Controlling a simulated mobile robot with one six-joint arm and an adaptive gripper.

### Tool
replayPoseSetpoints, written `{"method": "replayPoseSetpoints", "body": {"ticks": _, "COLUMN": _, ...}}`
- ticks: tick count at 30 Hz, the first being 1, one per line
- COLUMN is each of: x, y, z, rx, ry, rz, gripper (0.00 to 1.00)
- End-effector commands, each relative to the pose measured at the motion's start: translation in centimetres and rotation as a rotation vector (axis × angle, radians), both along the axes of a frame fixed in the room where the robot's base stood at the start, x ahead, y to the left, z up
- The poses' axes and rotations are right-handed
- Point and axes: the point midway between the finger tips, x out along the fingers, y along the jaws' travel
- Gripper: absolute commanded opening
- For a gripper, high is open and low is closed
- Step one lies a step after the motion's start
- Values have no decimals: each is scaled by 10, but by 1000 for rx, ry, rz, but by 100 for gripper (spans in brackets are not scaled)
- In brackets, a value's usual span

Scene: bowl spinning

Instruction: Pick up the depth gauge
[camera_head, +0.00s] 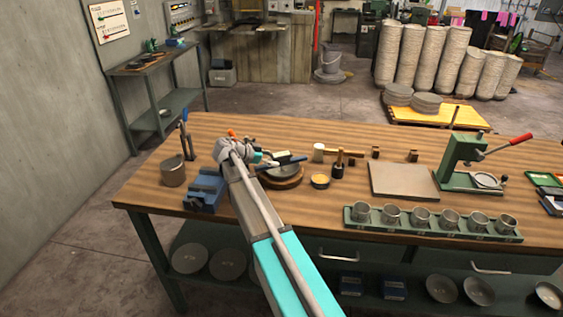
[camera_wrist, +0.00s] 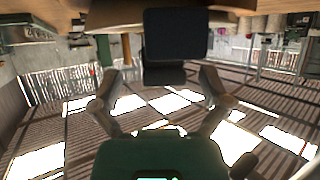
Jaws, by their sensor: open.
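I cannot pick out the depth gauge with certainty in either view. In the head view, my arm reaches from the bottom edge over the wooden workbench (camera_head: 330,205), and its wrist end is above the left part of the top. A dark, bar-like shape crosses a round plate (camera_head: 283,171) beside my wrist; what it is, I cannot tell. In the wrist view, my gripper (camera_wrist: 160,78) has its two fingers spread wide, with nothing seen held between them.
Further right are a flat slab (camera_head: 403,181), a green press (camera_head: 462,160) and a rack of cups (camera_head: 432,226).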

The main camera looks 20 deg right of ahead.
Motion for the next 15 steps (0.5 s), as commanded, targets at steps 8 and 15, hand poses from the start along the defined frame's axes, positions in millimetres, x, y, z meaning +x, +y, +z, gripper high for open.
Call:
{"method": "replayPoseSetpoints", "body": {"ticks": 8, "x": 1, "y": -28, "z": -18, "rx": 0, "ry": 0, "rz": -1, "gripper": 97}}
{"method": "replayPoseSetpoints", "body": {"ticks": 15, "x": 1, "y": -40, "z": -22, "rx": 0, "ry": 0, "rz": 1, "gripper": 97}}
